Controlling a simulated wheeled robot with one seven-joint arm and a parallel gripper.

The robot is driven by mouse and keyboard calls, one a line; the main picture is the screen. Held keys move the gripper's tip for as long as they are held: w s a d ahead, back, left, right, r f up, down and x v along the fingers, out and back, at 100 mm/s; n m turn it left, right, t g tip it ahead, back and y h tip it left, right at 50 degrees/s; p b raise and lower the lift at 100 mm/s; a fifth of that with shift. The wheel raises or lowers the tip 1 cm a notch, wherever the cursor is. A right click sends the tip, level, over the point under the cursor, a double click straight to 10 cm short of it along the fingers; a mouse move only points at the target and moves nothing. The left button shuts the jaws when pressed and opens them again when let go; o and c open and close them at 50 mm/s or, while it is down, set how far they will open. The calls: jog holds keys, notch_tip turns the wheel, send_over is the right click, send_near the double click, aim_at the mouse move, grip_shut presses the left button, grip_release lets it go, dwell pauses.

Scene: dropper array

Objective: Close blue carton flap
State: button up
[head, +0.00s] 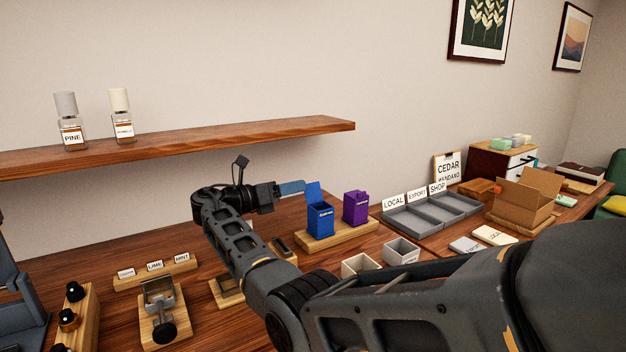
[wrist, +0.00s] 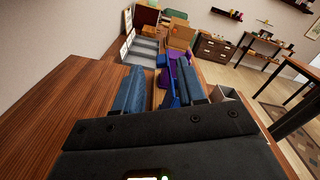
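The blue carton (head: 320,222) stands upright on a wooden stand (head: 340,237), its flap (head: 313,192) raised above the body. My gripper (head: 292,187) is just left of the raised flap at about its height; I cannot tell whether they touch. In the wrist view my gripper (wrist: 160,66) has its two blue-grey fingers apart, with nothing held. The blue carton (wrist: 168,88) shows between the fingers, nearer the right one, which hides part of it.
A purple carton (head: 356,208) stands right of the blue one on the same stand. A grey tray (head: 411,218) with label cards lies further right. Small open boxes (head: 402,251) sit in front. A wall shelf (head: 200,138) with two bottles is above left.

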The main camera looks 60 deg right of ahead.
aim_at(315, 183)
jog(key=shift+p+x, duration=0.4)
jog(key=shift+x, duration=3.15)
grip_shut()
